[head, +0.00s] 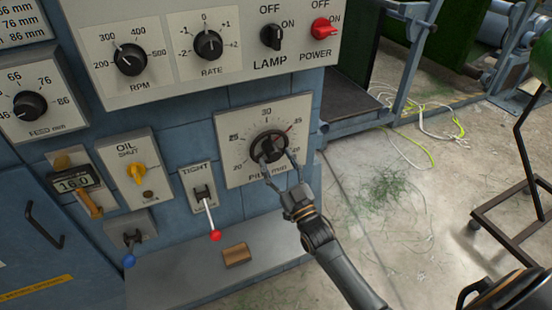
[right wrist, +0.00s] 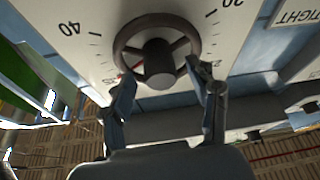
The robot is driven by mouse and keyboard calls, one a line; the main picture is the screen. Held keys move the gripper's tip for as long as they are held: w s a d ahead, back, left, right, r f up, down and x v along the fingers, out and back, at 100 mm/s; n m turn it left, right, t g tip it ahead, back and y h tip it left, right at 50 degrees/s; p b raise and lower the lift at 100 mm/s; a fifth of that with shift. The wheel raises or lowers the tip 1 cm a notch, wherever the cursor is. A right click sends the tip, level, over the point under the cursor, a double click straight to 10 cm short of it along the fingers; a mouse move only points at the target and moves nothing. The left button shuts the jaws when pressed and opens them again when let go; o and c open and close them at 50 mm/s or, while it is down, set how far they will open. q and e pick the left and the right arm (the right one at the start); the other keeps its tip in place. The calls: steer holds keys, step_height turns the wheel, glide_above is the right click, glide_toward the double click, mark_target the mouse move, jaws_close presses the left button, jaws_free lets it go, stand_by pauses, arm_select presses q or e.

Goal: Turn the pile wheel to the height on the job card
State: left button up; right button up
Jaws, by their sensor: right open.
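The pile wheel (head: 269,147) is a dark spoked handwheel on a pale dial plate (head: 236,122) marked from 20 to 40. A thin red pointer shows at the wheel's upper right, close to the 35 label. My right gripper (head: 280,168) is open just below the wheel, fingers pointing up at it. In the right wrist view, the fingers of the gripper (right wrist: 162,78) lie either side of the lower part of the wheel (right wrist: 158,62); I cannot tell whether they touch it. No job card is identifiable. My left gripper is out of view.
A ledge holds a small brown block (head: 237,254). Cords (head: 432,125) lie on the floor.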

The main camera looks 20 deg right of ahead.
steer(key=v, duration=1)
steer(key=shift+s, duration=0.35)
steer(key=shift+f, duration=0.1)
